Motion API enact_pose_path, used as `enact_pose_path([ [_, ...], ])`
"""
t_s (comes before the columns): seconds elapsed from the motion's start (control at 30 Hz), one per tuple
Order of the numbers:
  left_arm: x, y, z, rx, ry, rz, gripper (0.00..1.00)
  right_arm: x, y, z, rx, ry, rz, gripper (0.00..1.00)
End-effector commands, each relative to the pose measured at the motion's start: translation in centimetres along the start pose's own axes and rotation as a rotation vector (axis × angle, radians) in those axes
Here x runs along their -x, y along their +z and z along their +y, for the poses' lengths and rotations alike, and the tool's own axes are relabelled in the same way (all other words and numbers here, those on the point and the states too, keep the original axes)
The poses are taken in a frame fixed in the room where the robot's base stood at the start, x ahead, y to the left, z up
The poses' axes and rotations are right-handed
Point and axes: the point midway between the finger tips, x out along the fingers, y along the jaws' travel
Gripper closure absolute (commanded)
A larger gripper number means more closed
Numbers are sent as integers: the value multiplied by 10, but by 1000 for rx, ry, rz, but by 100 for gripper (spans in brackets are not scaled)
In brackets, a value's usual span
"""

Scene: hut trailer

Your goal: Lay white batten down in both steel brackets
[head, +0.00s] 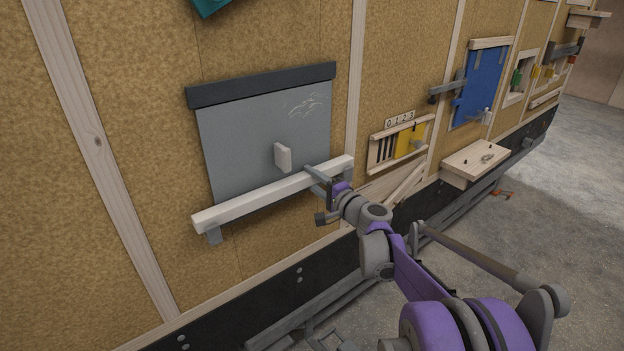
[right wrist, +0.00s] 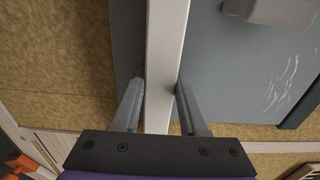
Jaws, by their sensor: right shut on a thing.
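The white batten (head: 265,195) lies nearly level across the lower part of a grey board on the wall. My right gripper (head: 322,178) is shut on it near its right end. In the right wrist view the batten (right wrist: 166,50) passes between the two fingers of the gripper (right wrist: 160,90). One steel bracket (head: 214,234) shows just below the batten's left end; whether the batten rests in it I cannot tell. The other bracket cannot be made out, with my gripper and arm over that part. My left gripper is not in view.
The grey board (head: 240,145) has a dark top bar (head: 262,85) and a pale block (head: 283,157) standing out just above the batten. Wooden studs flank it. To the right are a numbered rack (head: 400,142), a blue panel (head: 480,85) and a small wooden shelf (head: 475,160).

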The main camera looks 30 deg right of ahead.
Motion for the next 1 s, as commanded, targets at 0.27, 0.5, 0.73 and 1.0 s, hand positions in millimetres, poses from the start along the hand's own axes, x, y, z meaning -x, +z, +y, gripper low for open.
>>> enact_pose_path([
  [0.27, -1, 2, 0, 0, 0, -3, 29, 0, 0, 7, -1, 0, 0, 100],
  [0.5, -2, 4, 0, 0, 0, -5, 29, 0, 0, 13, -1, 0, 0, 100],
  [0.73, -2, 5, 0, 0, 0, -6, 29, 0, 0, 16, -1, -1, 0, 100],
  [1.0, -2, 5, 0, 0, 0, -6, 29, 0, 0, 16, -1, -1, 0, 40],
])
